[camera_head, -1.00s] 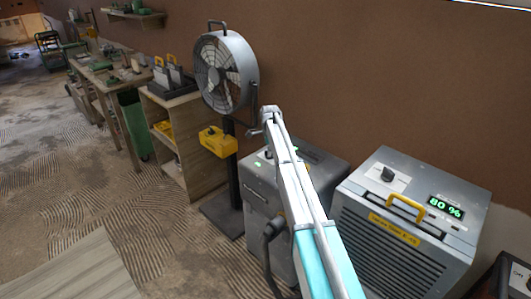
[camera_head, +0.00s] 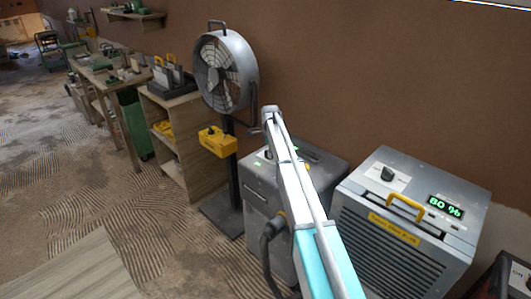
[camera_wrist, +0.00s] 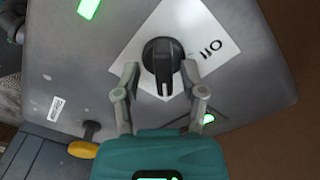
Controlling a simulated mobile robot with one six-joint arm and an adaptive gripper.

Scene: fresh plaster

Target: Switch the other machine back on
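The grey machine (camera_head: 258,196) stands in the middle, partly behind my arm. In the wrist view its grey top (camera_wrist: 75,70) carries a black rotary knob (camera_wrist: 163,62) on a white label (camera_wrist: 213,33) with dark marks to the knob's right. A green patch (camera_wrist: 88,8) and a green light (camera_wrist: 208,118) show on the top. My gripper (camera_wrist: 162,70) is open, one finger on each side of the knob; I cannot tell whether they touch it. The second grey machine (camera_head: 372,252) at right has a black knob (camera_head: 387,174) and a lit display (camera_head: 445,207) reading 80 %.
A drum fan (camera_head: 226,72) on a stand with a yellow box (camera_head: 217,141) is left of the middle machine. A wooden shelf (camera_head: 205,172) and a workbench (camera_head: 95,72) lie farther left. The brown wall (camera_head: 390,70) is close behind. Floor at left front is open.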

